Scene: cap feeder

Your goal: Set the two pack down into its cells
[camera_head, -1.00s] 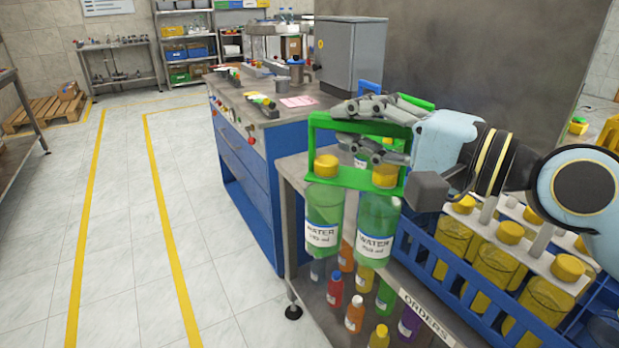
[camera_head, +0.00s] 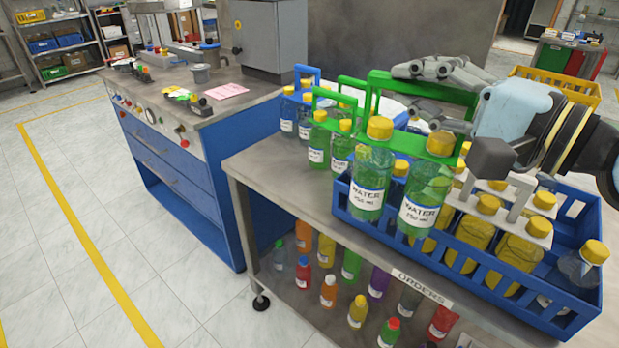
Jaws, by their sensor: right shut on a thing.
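My right gripper (camera_head: 412,95) is shut on the green handle of the two pack (camera_head: 376,84) and holds it up. The two pack is two green bottles with yellow caps and WATER labels, a left bottle (camera_head: 371,175) and a right bottle (camera_head: 424,195), hanging about upright. It hangs in front of the left part of the blue crate (camera_head: 475,284) and hides part of it. I cannot tell how high above the crate the bottles are. The crate holds several yellow bottles (camera_head: 519,258) under white carriers. My left gripper is not in view.
Other green-handled packs (camera_head: 318,140) and a blue-handled pack (camera_head: 290,110) stand behind on the table (camera_head: 270,165). A clear bottle (camera_head: 583,265) with a yellow cap is at the crate's right end. Several coloured bottles stand on the lower shelf, below the ORDERS label (camera_head: 422,287).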

